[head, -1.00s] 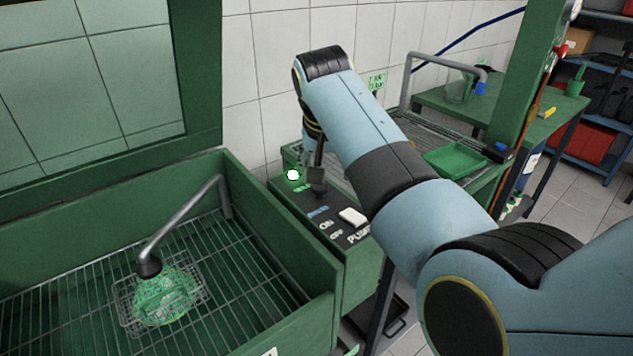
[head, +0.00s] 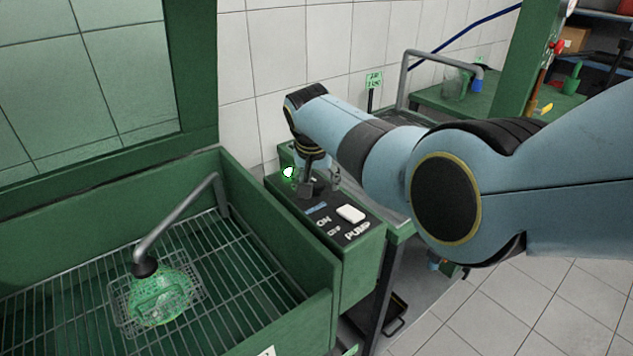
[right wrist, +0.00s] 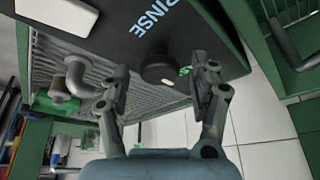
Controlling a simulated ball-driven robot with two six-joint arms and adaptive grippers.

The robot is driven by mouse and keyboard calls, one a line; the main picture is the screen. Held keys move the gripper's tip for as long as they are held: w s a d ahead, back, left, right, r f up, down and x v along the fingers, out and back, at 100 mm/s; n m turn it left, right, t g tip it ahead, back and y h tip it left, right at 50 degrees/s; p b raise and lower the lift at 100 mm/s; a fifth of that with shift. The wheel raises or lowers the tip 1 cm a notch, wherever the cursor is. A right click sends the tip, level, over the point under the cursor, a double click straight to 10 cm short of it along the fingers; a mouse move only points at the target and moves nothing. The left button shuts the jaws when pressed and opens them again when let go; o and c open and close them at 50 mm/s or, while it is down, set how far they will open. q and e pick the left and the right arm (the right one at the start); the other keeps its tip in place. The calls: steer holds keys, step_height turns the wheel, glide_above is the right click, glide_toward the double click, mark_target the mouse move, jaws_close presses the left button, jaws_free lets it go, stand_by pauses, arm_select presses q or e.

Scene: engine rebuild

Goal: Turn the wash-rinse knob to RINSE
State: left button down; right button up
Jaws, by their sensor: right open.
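The wash-rinse knob (right wrist: 160,68) is a dark round knob on the black control panel (right wrist: 122,42), seen in the right wrist view. My right gripper (right wrist: 158,92) is open, with one finger on each side of the knob and visible gaps between. In the head view my right gripper (head: 319,184) is over the far end of the panel and largely hides the knob there. My left gripper is not in view.
A white pump switch (head: 351,214) with ON, OFF and PUMP lettering sits at the panel's near end. A green wash basin (head: 262,262) with a spout (head: 180,216) and a wire basket (head: 120,299) is on the left.

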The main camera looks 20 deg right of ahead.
steer(key=shift+c, duration=0.4)
steer(key=c, duration=1.1)
steer(key=shift+o, duration=0.2)
